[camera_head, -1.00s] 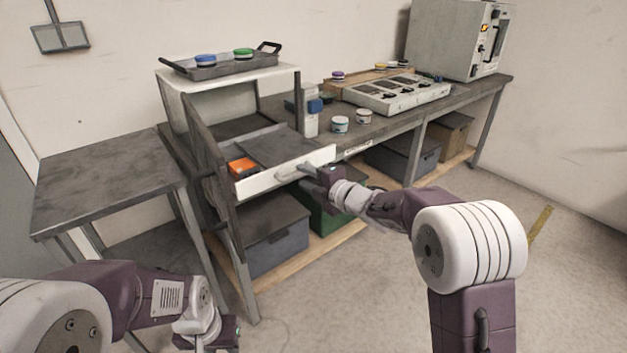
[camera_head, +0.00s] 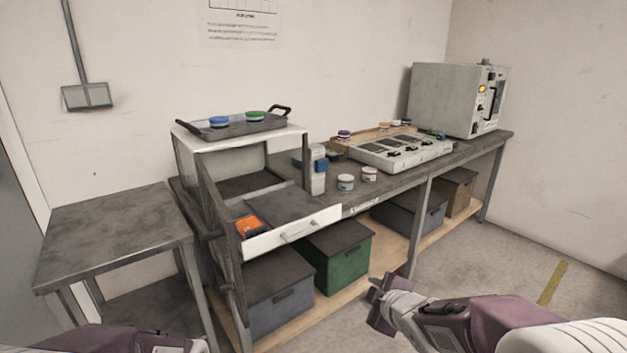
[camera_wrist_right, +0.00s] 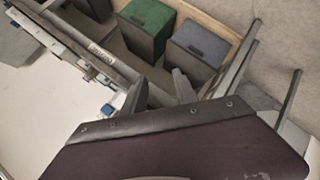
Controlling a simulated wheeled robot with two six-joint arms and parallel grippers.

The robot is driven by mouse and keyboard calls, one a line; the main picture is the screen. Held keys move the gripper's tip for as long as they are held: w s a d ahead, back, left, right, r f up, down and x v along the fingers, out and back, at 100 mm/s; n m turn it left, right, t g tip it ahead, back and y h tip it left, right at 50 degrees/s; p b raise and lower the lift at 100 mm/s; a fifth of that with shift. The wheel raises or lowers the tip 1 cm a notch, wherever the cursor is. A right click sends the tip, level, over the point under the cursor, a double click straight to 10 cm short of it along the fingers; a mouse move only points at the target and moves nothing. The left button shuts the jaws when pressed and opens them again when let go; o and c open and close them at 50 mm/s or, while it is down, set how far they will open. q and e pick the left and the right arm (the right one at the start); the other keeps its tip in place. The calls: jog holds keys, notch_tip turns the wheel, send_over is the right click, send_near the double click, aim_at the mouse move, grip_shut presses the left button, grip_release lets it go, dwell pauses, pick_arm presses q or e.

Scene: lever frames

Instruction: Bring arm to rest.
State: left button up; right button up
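My right gripper (camera_head: 380,302) is at the lower right of the head view, in front of the bench and clear of it. In the right wrist view its two fingers (camera_wrist_right: 159,92) stand apart with nothing held between them. The white-fronted drawer (camera_head: 268,243) is pulled out, and its handle (camera_head: 299,231) is free of my gripper. An orange item (camera_head: 248,226) lies in the drawer. Only a part of my left arm shows at the bottom left of the head view; its gripper is out of frame.
A green box (camera_head: 343,262) and a grey box (camera_head: 275,297) stand on the low shelf, left of my right gripper. A bare side table (camera_head: 112,232) is at left. A black tray (camera_head: 238,130) tops the cabinet. Open floor (camera_head: 480,265) lies at right.

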jog(key=s+d+f+m+g+h, duration=0.1)
jog(key=s+d+f+m+g, duration=0.1)
jog(key=s+f+m+g, duration=0.65)
jog(key=s+d+f+m+g+h, duration=0.1)
jog(key=s+f+m, duration=0.35)
jog(key=s, duration=0.85)
notch_tip(320, 180, up, 27)
jog(key=p, duration=2.6)
jog(key=shift+w+m+p, duration=0.25)
jog(key=shift+m+p, duration=0.05)
jog(key=shift+m, duration=0.1)
